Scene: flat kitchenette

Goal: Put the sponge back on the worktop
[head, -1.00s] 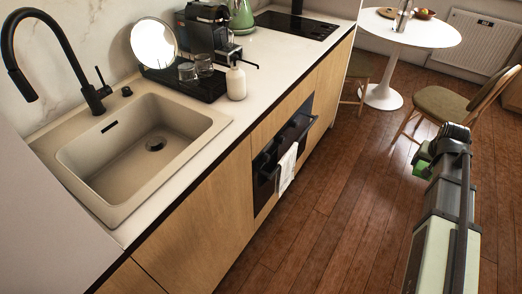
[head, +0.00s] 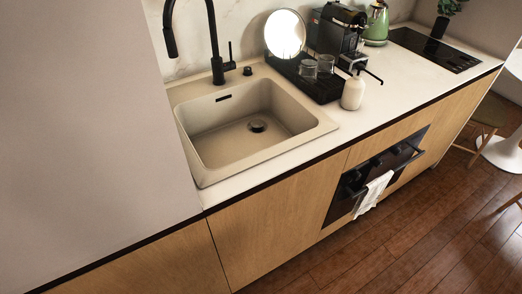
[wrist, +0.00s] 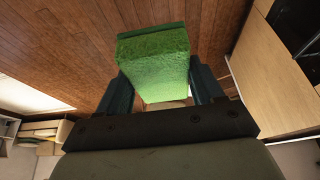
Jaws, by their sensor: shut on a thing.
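The green sponge (wrist: 155,62) is held between the two fingers of my gripper (wrist: 158,88) in the wrist view, with wooden floor behind it. My gripper is shut on it. My gripper and the sponge do not show in the head view now. The pale worktop (head: 405,75) runs along the wall in the head view, with clear surface between the soap bottle and the hob.
A beige sink (head: 285,122) with a black tap (head: 216,45) is set in the worktop. A towel (head: 374,192) hangs on the oven.

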